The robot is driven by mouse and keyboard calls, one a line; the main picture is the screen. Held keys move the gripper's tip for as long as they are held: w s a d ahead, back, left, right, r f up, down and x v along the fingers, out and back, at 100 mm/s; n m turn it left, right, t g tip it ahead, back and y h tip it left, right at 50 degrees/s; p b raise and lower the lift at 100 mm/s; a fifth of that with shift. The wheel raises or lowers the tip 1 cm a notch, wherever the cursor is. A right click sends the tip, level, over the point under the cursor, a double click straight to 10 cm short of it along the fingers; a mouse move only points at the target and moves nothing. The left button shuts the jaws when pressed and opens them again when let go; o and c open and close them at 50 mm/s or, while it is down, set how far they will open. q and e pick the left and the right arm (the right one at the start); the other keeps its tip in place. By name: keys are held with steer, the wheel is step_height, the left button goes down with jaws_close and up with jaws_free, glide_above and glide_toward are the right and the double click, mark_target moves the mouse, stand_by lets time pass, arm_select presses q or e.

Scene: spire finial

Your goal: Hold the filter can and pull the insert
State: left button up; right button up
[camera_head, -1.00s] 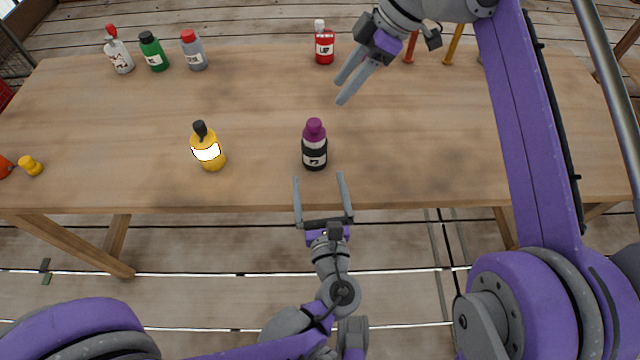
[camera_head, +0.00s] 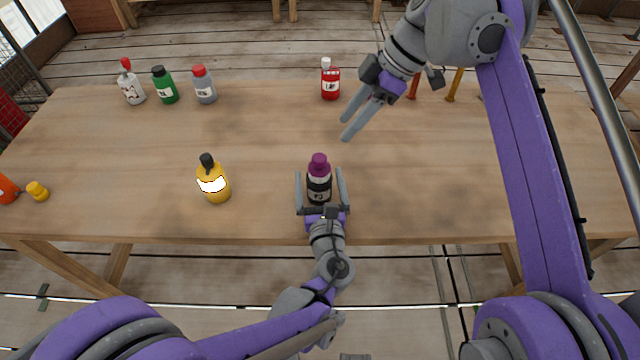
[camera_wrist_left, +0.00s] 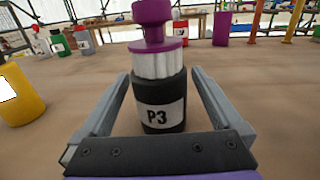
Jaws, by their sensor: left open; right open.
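The filter can (camera_head: 319,190) is black with a white label and stands upright near the table's front edge. In the left wrist view its body (camera_wrist_left: 160,106) carries the label P3. The insert, with a purple knob (camera_head: 319,162), sits in the top of the can; its white ribbed part (camera_wrist_left: 158,64) shows above the rim. My left gripper (camera_head: 321,184) is open, with one finger on each side of the can and gaps visible beside it. My right gripper (camera_head: 348,130) is open and empty above the table, behind and to the right of the can.
A yellow bottle (camera_head: 214,184) stands left of the can. White (camera_head: 132,92), green (camera_head: 166,88) and grey (camera_head: 204,88) bottles stand at the back left, and a red bottle (camera_head: 330,82) at the back middle. The tabletop (camera_head: 270,140) is clear between them.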

arm_select(q)
steer(key=c, duration=1.4)
steer(key=shift+c, duration=0.2)
